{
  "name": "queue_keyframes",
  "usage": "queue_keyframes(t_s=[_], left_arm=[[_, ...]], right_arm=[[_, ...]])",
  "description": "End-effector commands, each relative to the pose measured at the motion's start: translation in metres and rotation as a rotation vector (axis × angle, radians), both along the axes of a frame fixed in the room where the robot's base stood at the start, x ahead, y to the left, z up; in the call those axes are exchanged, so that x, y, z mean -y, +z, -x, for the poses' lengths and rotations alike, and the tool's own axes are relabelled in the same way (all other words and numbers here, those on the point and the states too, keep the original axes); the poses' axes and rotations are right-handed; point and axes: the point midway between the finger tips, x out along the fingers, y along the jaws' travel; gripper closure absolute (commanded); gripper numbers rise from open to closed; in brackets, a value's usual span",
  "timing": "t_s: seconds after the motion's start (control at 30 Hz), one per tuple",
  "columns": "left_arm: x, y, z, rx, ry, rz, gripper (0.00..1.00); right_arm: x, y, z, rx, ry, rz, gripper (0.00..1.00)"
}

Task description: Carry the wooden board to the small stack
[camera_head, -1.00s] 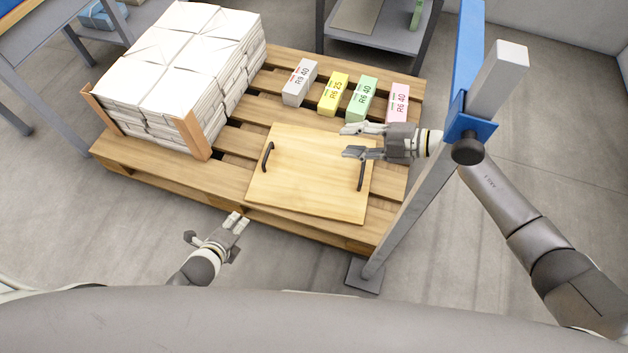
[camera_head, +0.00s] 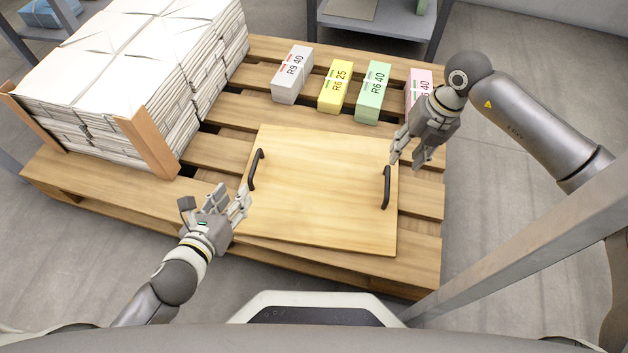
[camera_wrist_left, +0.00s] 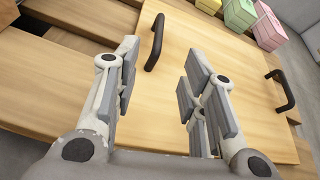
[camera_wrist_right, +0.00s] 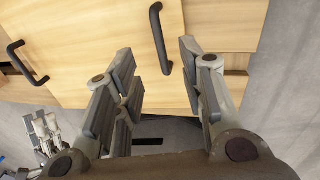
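The wooden board (camera_head: 320,200) lies flat on the pallet, with a black handle at its left side (camera_head: 256,169) and another at its right side (camera_head: 386,187). My left gripper (camera_head: 243,200) is open and empty beside the left handle, which shows ahead of its fingers in the left wrist view (camera_wrist_left: 155,42). My right gripper (camera_head: 408,160) is open and empty just above and right of the right handle. In the right wrist view that handle (camera_wrist_right: 160,38) appears between and beyond the fingers. The small stack is the row of labelled bundles, or cannot be told apart from them.
A tall stack of white newspapers (camera_head: 130,65) stands at the pallet's left between wooden corner pieces. Grey (camera_head: 292,75), yellow (camera_head: 335,86), green (camera_head: 372,92) and pink (camera_head: 419,88) labelled blocks line the pallet's back. A grey post (camera_head: 530,245) crosses the right side.

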Motion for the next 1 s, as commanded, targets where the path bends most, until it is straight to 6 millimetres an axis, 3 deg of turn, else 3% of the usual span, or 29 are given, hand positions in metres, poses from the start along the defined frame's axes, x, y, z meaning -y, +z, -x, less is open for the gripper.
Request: queue_keyframes(t_s=[0.57, 1.0], left_arm=[[0.001, -0.008, -0.007, 0.002, 0.001, 0.0, 0.61], [0.015, -0.034, -0.071, 0.001, 0.002, 0.003, 0.61]], right_arm=[[-0.002, -0.012, 0.0, -0.002, 0.0, -0.001, 0.63], [-0.015, -0.081, -0.001, -0.004, 0.0, -0.002, 0.63]])
